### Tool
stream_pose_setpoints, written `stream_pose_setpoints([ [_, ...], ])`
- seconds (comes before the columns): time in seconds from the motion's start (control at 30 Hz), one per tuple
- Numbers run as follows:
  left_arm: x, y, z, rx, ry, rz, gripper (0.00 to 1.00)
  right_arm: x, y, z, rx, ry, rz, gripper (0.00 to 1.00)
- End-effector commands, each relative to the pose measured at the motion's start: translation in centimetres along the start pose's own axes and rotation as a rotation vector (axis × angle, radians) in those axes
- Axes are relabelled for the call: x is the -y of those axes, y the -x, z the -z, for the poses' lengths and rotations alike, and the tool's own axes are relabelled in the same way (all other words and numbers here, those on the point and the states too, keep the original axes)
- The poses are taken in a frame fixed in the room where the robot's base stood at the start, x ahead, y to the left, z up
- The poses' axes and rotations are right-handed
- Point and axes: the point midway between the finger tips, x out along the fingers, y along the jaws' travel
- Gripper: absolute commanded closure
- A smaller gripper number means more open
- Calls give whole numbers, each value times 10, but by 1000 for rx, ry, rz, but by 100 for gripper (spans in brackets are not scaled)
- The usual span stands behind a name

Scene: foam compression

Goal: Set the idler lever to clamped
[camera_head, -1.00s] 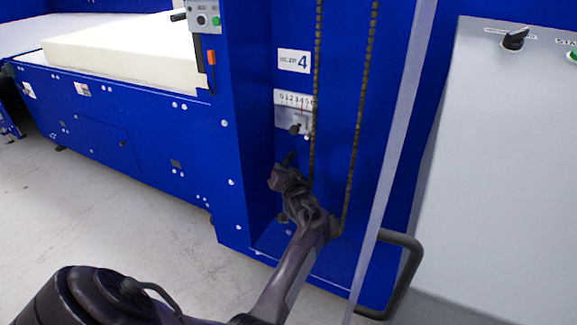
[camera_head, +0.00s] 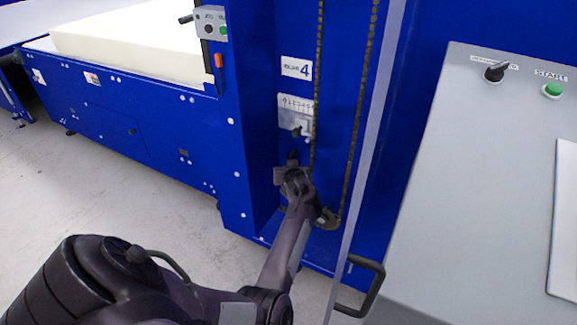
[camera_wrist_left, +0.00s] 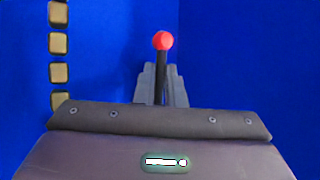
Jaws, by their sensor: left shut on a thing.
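The idler lever shows in the left wrist view as a thin black shaft (camera_wrist_left: 161,75) with a red ball knob (camera_wrist_left: 163,40) at its end. My left gripper (camera_wrist_left: 160,85) is shut on the shaft, with grey fingers on both sides and the red knob standing clear beyond them. In the head view my left gripper (camera_head: 292,162) is at the blue machine column (camera_head: 262,130), below the scale plate (camera_head: 295,115); there it hides the lever. I see no marking for the clamped position. My right gripper is not in view.
Two chains (camera_head: 318,90) run down the column, right of the scale. A label with "4" (camera_head: 297,68) sits above it. A pale post (camera_head: 365,170) and a grey control panel (camera_head: 465,190) stand to the right. A cream foam block (camera_head: 130,45) lies at the upper left.

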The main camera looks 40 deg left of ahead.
Motion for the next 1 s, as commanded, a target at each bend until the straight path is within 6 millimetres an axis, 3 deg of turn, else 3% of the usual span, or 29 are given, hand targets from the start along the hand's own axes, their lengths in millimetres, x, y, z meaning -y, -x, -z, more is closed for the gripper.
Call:
stream_pose_setpoints([
  [0.5, -1, 0, 0, 12, 16, -10, 100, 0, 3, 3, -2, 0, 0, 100],
  [0.53, -1, 0, 0, 12, 16, -10, 88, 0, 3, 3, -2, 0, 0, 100],
  [0.7, -1, 0, 0, 11, 15, -9, 69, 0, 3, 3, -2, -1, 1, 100],
  [1.0, -1, 2, 1, 11, 14, -9, 69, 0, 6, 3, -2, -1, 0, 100],
])
